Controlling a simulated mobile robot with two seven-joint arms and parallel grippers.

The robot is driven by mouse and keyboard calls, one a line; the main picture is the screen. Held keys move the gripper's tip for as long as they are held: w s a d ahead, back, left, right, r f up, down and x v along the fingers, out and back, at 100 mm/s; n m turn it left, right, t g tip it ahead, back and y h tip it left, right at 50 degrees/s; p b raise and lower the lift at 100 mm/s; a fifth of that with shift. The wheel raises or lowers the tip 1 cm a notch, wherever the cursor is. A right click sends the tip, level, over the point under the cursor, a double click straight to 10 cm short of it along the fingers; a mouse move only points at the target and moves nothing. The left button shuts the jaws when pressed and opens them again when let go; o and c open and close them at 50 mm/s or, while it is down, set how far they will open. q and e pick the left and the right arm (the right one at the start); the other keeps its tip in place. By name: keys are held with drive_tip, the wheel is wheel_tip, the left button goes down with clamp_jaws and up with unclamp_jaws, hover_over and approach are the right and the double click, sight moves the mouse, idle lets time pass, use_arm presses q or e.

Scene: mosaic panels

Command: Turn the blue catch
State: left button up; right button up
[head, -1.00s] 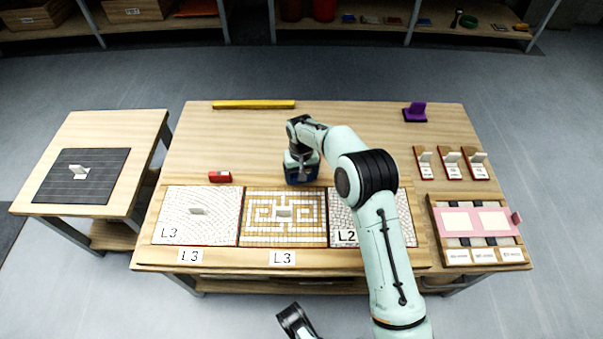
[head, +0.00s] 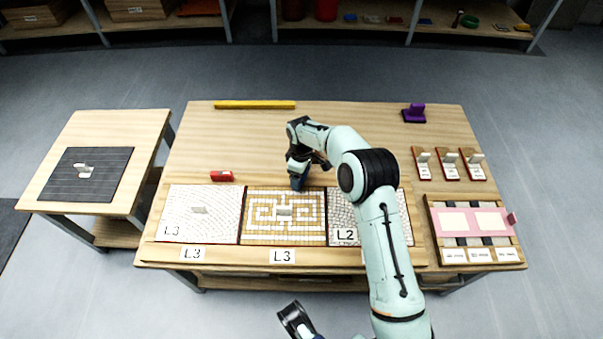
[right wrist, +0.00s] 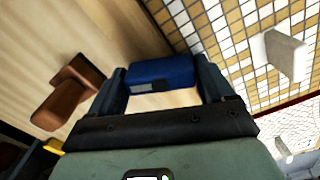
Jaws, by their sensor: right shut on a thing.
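The blue catch (right wrist: 162,74) is a small block with a pale grey plate on its side. It sits between the two fingers of my right gripper (right wrist: 165,85), which is shut on it. In the head view the right gripper (head: 299,180) is low over the table, just behind the middle maze-pattern panel (head: 262,228). The catch looks dark there and is mostly covered by the gripper. I cannot tell whether it touches the panel's edge. A dark part of my left arm shows at the bottom of the head view, with no fingers visible.
A red catch (head: 221,176) lies behind the left panel (head: 190,225). A brown block (right wrist: 65,92) stands near the gripper. My right arm partly covers the right panel (head: 342,236).

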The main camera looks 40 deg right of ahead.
use_arm(q)
drive_tip(key=shift+s+d+r, duration=0.25)
drive_tip(key=shift+s+r, duration=0.05)
drive_tip(key=shift+s, duration=0.1)
use_arm(e)
drive_tip(key=shift+n, duration=2.2)
drive_tip(key=o, duration=0.9)
use_arm(q)
drive_tip(key=shift+g+h, duration=0.4)
drive_tip(key=shift+g, duration=0.4)
drive_tip(key=s+r+p, duration=0.1)
drive_tip(key=s+d+r+p, duration=0.1)
drive_tip(key=s, duration=0.1)
drive_tip(key=s+d+r+p, duration=0.1)
drive_tip(key=shift+s+r, duration=0.1)
drive_tip(key=shift+s, duration=0.05)
use_arm(e)
wheel_tip(320, 180, up, 14)
drive_tip(key=shift+f, duration=0.25)
